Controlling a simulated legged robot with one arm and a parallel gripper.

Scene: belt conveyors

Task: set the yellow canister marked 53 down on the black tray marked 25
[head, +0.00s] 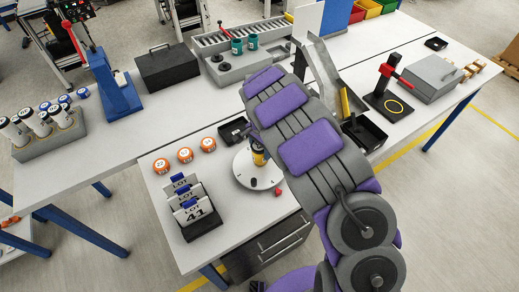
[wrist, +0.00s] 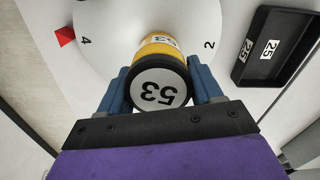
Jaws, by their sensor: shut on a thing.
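The yellow canister marked 53 (wrist: 158,84) is between the blue fingers of my gripper (wrist: 160,92), its black lid with the white 53 label facing the wrist camera. My gripper is shut on it. In the head view the canister (head: 258,158) shows over the white round turntable (head: 247,179), partly hidden by my arm; I cannot tell whether it touches the turntable. The black tray marked 25 (wrist: 247,77) lies to the right of the turntable in the wrist view, empty in the part that shows. In the head view this tray (head: 233,131) sits just behind the turntable.
A red block (wrist: 65,36) lies by the turntable rim. Orange-capped jars (head: 185,155) and a LOT card holder (head: 203,221) stand to the left. A chute with a black bin (head: 369,135) is to the right. A grey fixture (head: 222,74) stands behind.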

